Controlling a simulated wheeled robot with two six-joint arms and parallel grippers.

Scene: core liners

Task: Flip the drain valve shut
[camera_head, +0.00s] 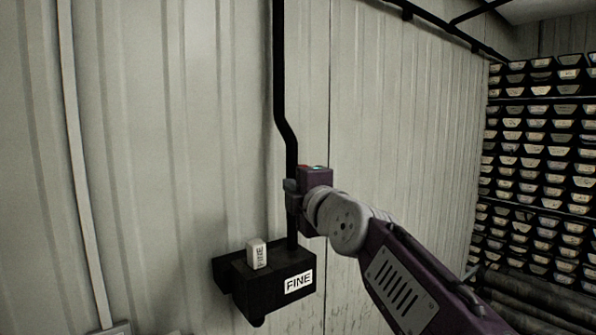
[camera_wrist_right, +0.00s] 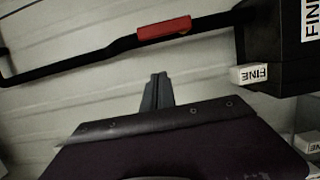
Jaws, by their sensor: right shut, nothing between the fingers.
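A red lever (camera_wrist_right: 164,28), which looks like the drain valve's handle, lies along the black pipe (camera_wrist_right: 90,55) in the right wrist view. In the head view the black pipe (camera_head: 281,70) runs down the wall to a black box; the lever cannot be made out clearly there, as my right gripper covers that stretch. My right gripper (camera_head: 291,188) is at the pipe just above the box. Its fingers (camera_wrist_right: 157,90) are shut with nothing between them, and appear apart from the red lever in the wrist view. My left gripper is not in view.
The black box (camera_head: 262,296) labelled FINE is at the pipe's lower end, with a small white FINE block (camera_head: 257,254) on top. A ribbed pale wall (camera_head: 400,120) stands behind. A rack of core trays (camera_head: 540,150) fills the right side. A pale conduit (camera_head: 80,170) runs down the left.

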